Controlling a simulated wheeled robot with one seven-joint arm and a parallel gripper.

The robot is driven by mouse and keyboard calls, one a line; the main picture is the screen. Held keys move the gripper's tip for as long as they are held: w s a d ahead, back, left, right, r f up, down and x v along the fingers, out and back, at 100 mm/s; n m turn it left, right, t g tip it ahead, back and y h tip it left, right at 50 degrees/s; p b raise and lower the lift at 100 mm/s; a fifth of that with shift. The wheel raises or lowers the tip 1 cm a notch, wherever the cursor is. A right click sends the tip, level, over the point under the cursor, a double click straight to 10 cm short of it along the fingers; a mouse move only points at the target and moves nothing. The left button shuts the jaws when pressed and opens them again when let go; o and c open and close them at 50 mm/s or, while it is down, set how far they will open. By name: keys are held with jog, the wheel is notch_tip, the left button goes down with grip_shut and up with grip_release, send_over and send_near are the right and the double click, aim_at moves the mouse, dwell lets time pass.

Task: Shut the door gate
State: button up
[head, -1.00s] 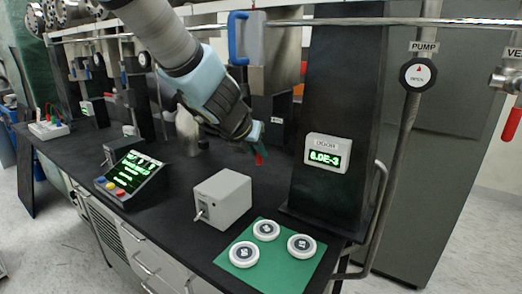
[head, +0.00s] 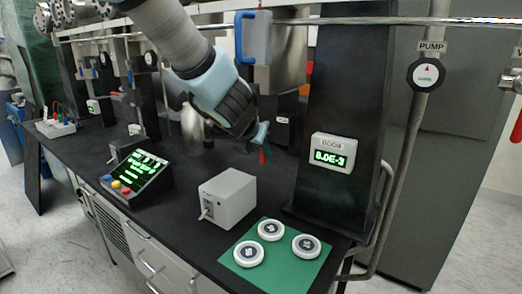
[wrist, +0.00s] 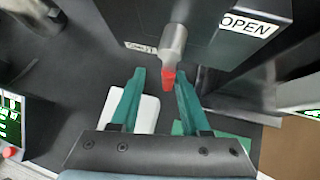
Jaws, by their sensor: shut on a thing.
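The dark gate housing (wrist: 195,30) fills the top of the wrist view, with a white label reading OPEN (wrist: 246,24). A grey handle (wrist: 174,46) with a red tip (wrist: 168,80) sticks out from it. My gripper (wrist: 161,76) has its green fingers on either side of the red tip and is shut on the handle. In the head view my gripper (head: 262,136) is low behind the bench's middle, with the red tip (head: 263,156) just below it. My wrist hides part of the housing there. A DOOR readout (head: 332,153) sits on the black column.
A grey box with a lever (head: 228,198) and a lit console (head: 138,175) stand on the black bench. White discs lie on a green mat (head: 270,278). The black column (head: 340,90) rises right of my gripper, and a metal rail (head: 350,22) crosses above.

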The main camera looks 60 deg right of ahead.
jog(key=shift+o, duration=0.9)
jog(key=shift+w, duration=0.1)
jog(key=shift+s, duration=0.2)
jog(key=s+a+r, duration=0.1)
jog(key=s+a, duration=0.1)
jog(key=a, duration=0.5)
jog(key=s+a+r+b, duration=0.1)
jog(key=s+a+r, duration=0.1)
jog(key=a, duration=0.6)
jog(key=shift+s+r, duration=0.2)
jog(key=shift+s, duration=0.05)
